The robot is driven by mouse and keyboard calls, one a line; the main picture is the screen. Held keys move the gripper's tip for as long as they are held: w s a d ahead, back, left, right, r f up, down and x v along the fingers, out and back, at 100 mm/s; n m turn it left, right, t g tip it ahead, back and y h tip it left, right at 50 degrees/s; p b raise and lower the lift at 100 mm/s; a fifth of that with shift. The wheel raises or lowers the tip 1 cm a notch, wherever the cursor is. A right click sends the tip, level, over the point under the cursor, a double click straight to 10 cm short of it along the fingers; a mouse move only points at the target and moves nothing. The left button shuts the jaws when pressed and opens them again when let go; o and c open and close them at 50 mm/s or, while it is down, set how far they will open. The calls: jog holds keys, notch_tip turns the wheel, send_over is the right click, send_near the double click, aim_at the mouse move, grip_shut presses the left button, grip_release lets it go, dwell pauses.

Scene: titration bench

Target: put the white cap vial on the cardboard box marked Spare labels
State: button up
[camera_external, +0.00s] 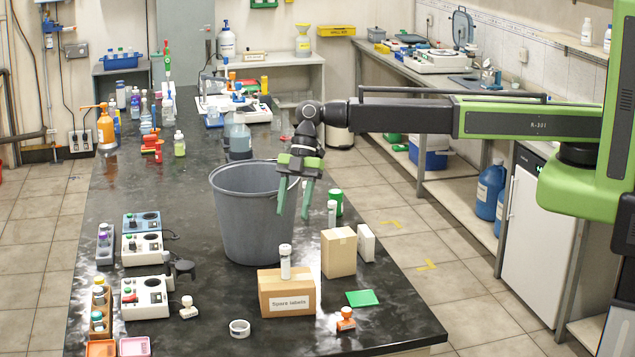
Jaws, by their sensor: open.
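The cardboard box (289,303) marked Spare labels sits near the front of the dark bench. A clear vial with a white cap (285,262) stands upright on top of it. My gripper (294,212) hangs above and behind the box, fingers pointing down. Its green fingers are apart with nothing visible between them, clear of the vial. In the picture the fingers overlap the right side of the grey bucket.
The grey bucket (246,215) stands behind the box. A taller plain carton (339,252), a white carton (365,243) and a similar pale vial (332,213) are to the right. A green pad (362,298) and an orange-based stamp (346,318) lie at the front right.

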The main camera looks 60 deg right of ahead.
jog(key=s+d+f+m+h, duration=0.1)
jog(key=s+d+m, duration=0.3)
jog(key=d, duration=1.2)
jog(key=s+d+f+m+h, duration=0.1)
jog(key=s+d+m+h, duration=0.2)
jog(key=d+m, duration=0.6)
jog(key=s+d+f+m+t+h, duration=0.1)
jog(key=s+d+m, duration=0.4)
jog(key=d, duration=1.8)
jog(key=shift+s+d+f+m+h, duration=0.2)
jog(key=shift+d+m+h, duration=0.15)
jog(key=shift+m, duration=0.75)
jog(key=shift+a, duration=0.1)
notch_tip(320, 180, down, 11)
jog(key=b, duration=1.1)
jog(key=shift+r, duration=0.2)
